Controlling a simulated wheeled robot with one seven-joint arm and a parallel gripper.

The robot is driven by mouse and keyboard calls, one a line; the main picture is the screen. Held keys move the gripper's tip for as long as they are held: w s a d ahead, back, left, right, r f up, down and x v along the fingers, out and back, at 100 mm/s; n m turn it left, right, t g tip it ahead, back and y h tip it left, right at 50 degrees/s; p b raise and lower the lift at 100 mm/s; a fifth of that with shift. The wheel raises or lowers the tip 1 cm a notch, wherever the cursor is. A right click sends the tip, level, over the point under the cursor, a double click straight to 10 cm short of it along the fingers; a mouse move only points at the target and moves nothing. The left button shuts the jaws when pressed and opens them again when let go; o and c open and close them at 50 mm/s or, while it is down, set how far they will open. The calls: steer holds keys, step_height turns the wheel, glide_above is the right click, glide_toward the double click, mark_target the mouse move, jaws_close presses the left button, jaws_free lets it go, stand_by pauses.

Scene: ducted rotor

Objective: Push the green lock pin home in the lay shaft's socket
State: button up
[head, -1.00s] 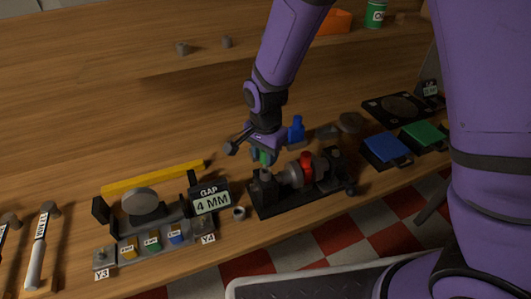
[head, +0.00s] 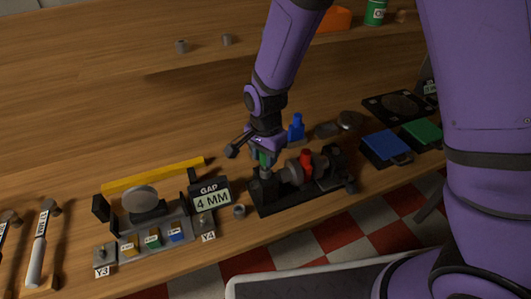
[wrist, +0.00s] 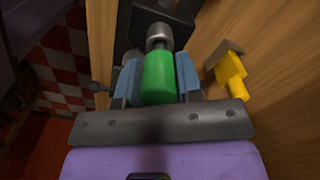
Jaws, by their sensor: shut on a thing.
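The green lock pin (wrist: 160,78) is held upright between the two fingers of my gripper (wrist: 158,82). Its metal tip (wrist: 159,36) points at a dark block in the wrist view. In the head view my gripper (head: 265,153) and the green pin (head: 264,159) are above the left end of a black fixture (head: 290,201). The fixture carries the lay shaft with a grey rotor (head: 294,172) and a red pin (head: 306,160). The socket mouth is hidden, so I cannot tell how deep the tip sits.
The gap gauge with its "4 MM" display (head: 211,201) stands close on the left. A small grey ring (head: 239,211) lies between them. A blue pin-like piece (head: 296,129) stands behind, and blue (head: 386,148) and green (head: 425,134) blocks lie to the right. The back of the bench is mostly clear.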

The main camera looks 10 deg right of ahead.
steer(key=shift+f, duration=1.1)
steer(key=o, duration=1)
